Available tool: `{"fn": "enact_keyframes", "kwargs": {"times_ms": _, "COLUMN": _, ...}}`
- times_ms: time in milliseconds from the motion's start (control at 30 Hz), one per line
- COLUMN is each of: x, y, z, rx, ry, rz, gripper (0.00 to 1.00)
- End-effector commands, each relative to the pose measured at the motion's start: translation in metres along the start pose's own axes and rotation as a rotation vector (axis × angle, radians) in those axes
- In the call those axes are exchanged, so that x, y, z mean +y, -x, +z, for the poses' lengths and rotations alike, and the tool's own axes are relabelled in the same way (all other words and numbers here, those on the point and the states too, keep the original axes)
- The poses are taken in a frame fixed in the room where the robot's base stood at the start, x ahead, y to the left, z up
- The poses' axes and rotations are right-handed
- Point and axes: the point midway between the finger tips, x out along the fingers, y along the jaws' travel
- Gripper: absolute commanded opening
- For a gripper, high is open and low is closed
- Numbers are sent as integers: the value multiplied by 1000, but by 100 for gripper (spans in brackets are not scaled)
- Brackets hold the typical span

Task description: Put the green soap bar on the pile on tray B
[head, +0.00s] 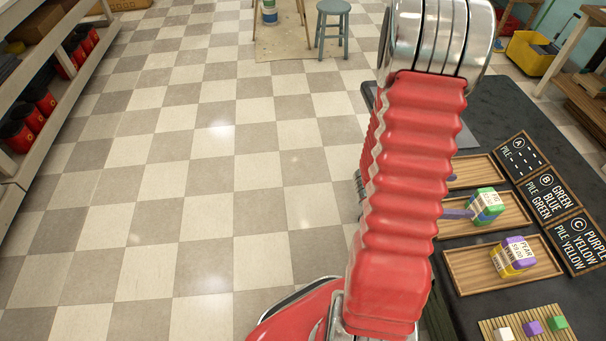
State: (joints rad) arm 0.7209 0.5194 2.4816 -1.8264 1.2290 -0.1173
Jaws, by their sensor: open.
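Tray B (515,217), a wooden tray, is the middle one of three on the dark table. A pale label covers the pile's left side. My gripper (465,196) is mostly hidden behind my red arm. Two thin purplish fingertips show apart, just left of the pile. They look open and empty; whether the nearer one touches the pile I cannot tell.
Tray C (548,271) holds a purple-and-yellow pile (513,255). The far tray (482,165) looks empty where visible. Black signs (549,194) stand right of the trays. A slatted mat (490,328) in front carries white, purple and green small blocks. My arm hides the table's left part.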

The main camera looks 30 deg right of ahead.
Motion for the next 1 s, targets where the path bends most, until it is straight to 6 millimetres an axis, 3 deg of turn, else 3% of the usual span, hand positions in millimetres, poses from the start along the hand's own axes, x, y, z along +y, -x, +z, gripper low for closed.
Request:
{"fn": "enact_keyframes", "kwargs": {"times_ms": 167, "x": 2, "y": 24, "z": 20, "rx": 17, "ry": -118, "rz": -32, "gripper": 81}}
{"fn": "enact_keyframes", "kwargs": {"times_ms": 500, "x": -5, "y": 94, "z": 45, "rx": 143, "ry": -436, "rz": -122, "gripper": 81}}
{"fn": "enact_keyframes", "kwargs": {"times_ms": 1000, "x": -13, "y": 217, "z": 42, "rx": 509, "ry": -856, "rz": -230, "gripper": 81}}
